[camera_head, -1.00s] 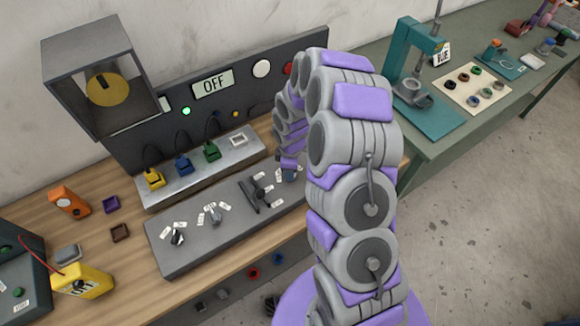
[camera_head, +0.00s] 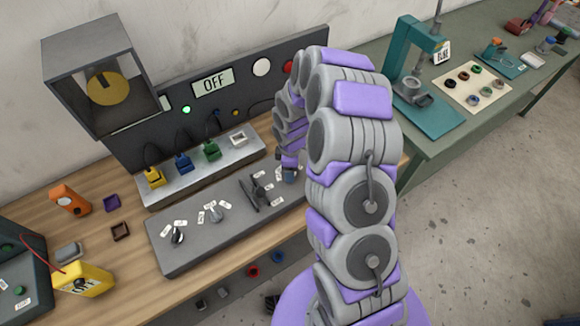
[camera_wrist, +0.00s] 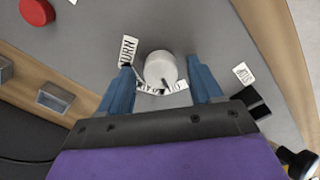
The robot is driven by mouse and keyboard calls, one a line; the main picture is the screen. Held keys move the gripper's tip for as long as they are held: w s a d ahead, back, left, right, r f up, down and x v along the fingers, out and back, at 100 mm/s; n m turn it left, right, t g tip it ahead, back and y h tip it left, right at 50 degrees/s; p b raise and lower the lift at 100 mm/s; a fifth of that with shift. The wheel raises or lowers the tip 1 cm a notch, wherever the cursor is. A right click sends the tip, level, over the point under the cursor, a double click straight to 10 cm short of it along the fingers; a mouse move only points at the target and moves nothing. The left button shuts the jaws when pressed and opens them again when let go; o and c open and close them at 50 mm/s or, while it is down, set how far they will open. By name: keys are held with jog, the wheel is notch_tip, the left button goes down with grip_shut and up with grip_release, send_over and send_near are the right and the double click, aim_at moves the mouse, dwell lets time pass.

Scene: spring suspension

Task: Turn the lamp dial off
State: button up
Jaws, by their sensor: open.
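A round white dial (camera_wrist: 161,68) shows in the wrist view with white labels around its near side, one reading "TURN". I cannot read which setting it points to. My gripper (camera_wrist: 160,76) is open, with one blue finger to the left and one to the right of the dial's near side. I cannot tell whether they touch it. In the head view my gripper (camera_head: 289,174) is low over the right end of the grey control panel (camera_head: 190,254), and the dial is hidden there. A display (camera_head: 212,82) on the backboard reads "OFF".
Other controls (camera_head: 216,214) and a black lever (camera_head: 252,194) stand left of my gripper on the panel. Behind is a metal strip with coloured blocks (camera_head: 183,163). A grey box with a yellow disc (camera_head: 105,88) is at upper left. A green table (camera_head: 420,148) stands right.

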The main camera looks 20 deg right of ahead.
jog(key=shift+r, duration=0.1)
notch_tip(320, 180, up, 17)
jog(key=p, duration=0.1)
dwell(0.5)
dwell(0.3)
jog(key=shift+r, duration=0.1)
jog(key=s+r+m+b, duration=0.2)
jog(key=s+r+m, duration=0.1)
jog(key=s, duration=0.8)
jog(key=s+r+m+g+b, duration=0.1)
jog(key=s+r+m+b, duration=0.2)
jog(key=s, duration=0.9)
jog(key=r+m, duration=0.1)
jog(key=m, duration=0.1)
jog(key=shift+a+r+m, duration=0.3)
jog(key=shift+m, duration=0.1)
jog(key=s+m, duration=0.1)
jog(key=s, duration=0.2)
jog(key=s+m+b, duration=0.1)
jog(key=s+m, duration=0.1)
jog(key=s, duration=0.2)
jog(key=s+f+m, duration=0.1)
jog(key=s+m, duration=0.1)
jog(key=s, duration=0.2)
jog(key=shift+s+d+f+g+b, duration=0.1)
jog(key=shift+d+g+b, duration=0.1)
jog(key=shift+g+b, duration=0.2)
jog(key=shift+c, duration=0.2)
